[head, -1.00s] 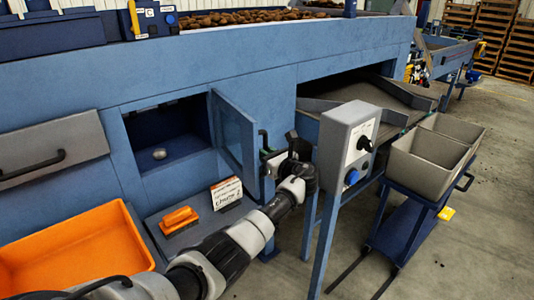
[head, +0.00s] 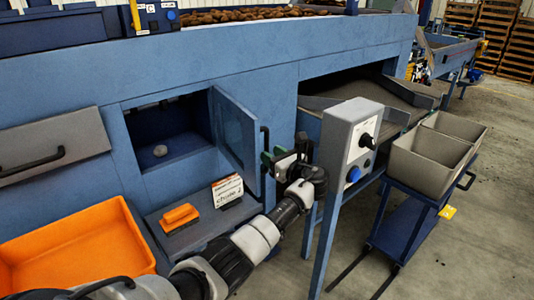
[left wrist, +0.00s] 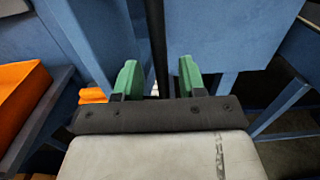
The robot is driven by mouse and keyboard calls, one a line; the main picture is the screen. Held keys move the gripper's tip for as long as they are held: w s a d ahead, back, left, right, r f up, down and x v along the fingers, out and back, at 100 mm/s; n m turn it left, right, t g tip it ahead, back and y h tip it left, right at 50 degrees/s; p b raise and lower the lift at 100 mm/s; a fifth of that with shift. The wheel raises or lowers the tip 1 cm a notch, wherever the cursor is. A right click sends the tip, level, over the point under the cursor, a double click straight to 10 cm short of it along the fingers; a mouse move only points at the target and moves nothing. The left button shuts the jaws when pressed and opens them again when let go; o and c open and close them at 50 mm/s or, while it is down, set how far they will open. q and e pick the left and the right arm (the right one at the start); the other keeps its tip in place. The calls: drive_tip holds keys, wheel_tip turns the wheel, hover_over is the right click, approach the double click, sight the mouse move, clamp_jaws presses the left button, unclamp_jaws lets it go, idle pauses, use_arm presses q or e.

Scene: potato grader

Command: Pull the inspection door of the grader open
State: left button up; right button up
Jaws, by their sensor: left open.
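The inspection door (head: 234,130) of the blue grader stands open, swung out from the right side of its square opening (head: 165,130). A black vertical bar handle (head: 264,140) is on the door's outer face, near its free edge. My left gripper (head: 273,155) is open at the handle. In the left wrist view its green fingertips (left wrist: 157,78) stand apart with the dark handle bar (left wrist: 157,40) showing between them, with gaps on both sides. My right gripper is not in view.
A grey control box (head: 350,140) on a post stands just right of my gripper. An orange bin (head: 75,250) and an orange brush (head: 180,216) with a small sign (head: 227,190) are at the lower left. Grey crates (head: 430,155) on a blue cart stand further right.

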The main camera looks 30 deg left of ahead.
use_arm(q)
drive_tip(key=b+v, duration=0.1)
drive_tip(key=v, duration=0.6)
drive_tip(key=shift+d, duration=0.3)
drive_tip(key=shift+s, duration=0.15)
